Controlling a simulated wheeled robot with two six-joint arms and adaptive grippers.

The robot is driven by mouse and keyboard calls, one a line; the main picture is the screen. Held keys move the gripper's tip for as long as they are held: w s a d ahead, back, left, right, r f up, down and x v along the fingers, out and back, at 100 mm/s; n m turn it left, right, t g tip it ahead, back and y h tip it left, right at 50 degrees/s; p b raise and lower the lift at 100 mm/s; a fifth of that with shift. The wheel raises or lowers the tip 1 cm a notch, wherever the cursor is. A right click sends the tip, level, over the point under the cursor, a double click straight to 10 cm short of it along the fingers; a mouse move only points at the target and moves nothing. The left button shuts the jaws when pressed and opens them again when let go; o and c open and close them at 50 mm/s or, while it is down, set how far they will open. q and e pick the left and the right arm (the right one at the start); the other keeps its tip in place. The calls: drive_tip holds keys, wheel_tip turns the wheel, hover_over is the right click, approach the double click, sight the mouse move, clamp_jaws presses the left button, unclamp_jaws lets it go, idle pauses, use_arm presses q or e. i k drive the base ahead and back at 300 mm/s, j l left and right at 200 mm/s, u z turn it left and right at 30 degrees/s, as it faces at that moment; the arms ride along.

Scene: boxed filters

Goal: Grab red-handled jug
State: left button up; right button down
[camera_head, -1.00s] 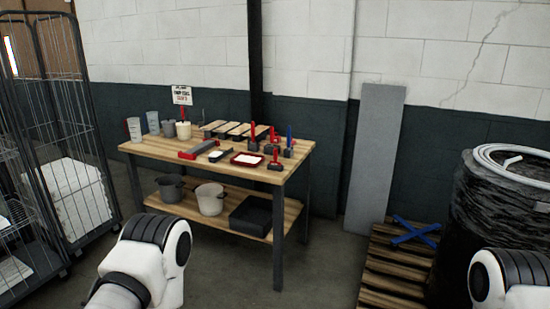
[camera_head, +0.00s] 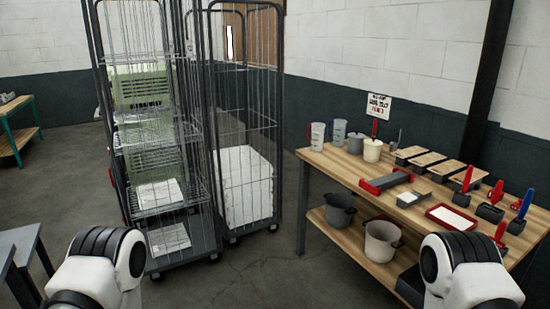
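A clear jug with a red handle (camera_head: 317,137) stands upright at the far left corner of the wooden workbench (camera_head: 337,170). Its red handle shows on its left side. A second clear jug (camera_head: 339,131) without visible red stands just behind and to its right. Only white and black links of my two arms show at the bottom left and bottom right. Both grippers are out of view, and nothing is seen touching the jug.
Grey canisters, trays and red- and blue-handled tools share the benchtop. Pots (camera_head: 381,241) stand on its lower shelf. Wire roll cages (camera_head: 243,140) stand left of the bench. Bare concrete floor (camera_head: 270,270) lies before the cages and bench. A dark table edge (camera_head: 22,240) is at lower left.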

sight(317, 128)
drive_tip(key=i+j, duration=0.1)
drive_tip(key=i, duration=0.75)
drive_tip(key=i+j+u, duration=0.15)
drive_tip(key=i, duration=0.7)
